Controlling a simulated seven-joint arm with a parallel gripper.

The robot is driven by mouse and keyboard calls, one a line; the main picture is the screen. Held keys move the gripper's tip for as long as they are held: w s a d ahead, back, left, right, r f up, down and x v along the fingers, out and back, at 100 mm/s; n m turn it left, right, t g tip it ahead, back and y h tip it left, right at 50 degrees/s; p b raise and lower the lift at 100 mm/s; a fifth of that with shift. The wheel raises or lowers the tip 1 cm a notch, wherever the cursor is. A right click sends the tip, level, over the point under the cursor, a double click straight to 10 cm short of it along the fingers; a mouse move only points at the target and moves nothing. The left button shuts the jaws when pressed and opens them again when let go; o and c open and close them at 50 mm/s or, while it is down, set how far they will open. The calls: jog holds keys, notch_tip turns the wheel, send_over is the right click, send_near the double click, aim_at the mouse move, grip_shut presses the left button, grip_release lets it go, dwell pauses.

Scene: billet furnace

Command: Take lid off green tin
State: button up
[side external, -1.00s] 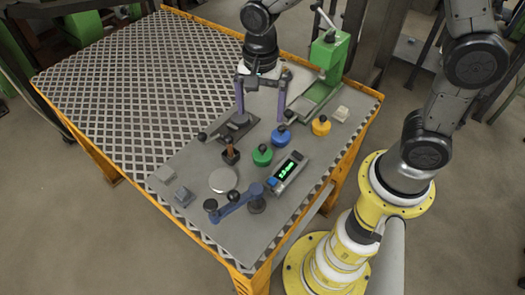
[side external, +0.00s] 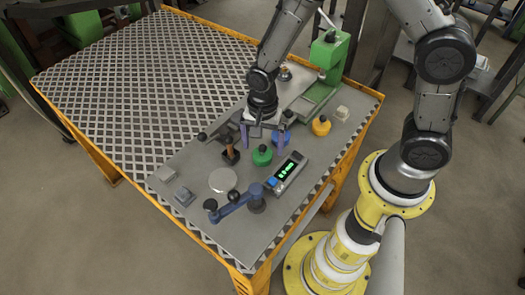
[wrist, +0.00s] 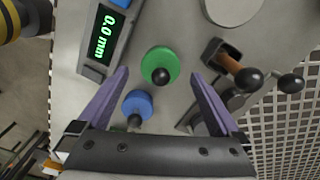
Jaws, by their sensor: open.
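The green tin (side external: 262,157) stands upright on the grey plate with a dark round knob on its lid. In the wrist view the green tin (wrist: 160,66) lies ahead of my fingertips, roughly centred between them. My gripper (side external: 262,145) is open and empty, pointing down just behind the green tin. In the wrist view my gripper's purple fingers (wrist: 160,76) are spread wide. The blue tin (wrist: 138,106) is nearer my palm, between the fingers, and partly hidden behind my gripper in the side view.
A digital gauge reading 0.0 mm (side external: 288,174) is close to the green tin. A wooden-handled tool (side external: 231,150), a pale disc (side external: 222,180) and a blue crank arm (side external: 235,203) stand nearby. The yellow tin (side external: 321,126) and green press (side external: 327,62) are farther back.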

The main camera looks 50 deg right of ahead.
jog(key=shift+f, duration=0.65)
jog(key=c, duration=1.3)
jog(key=shift+c, duration=0.4)
jog(key=shift+r, duration=0.15)
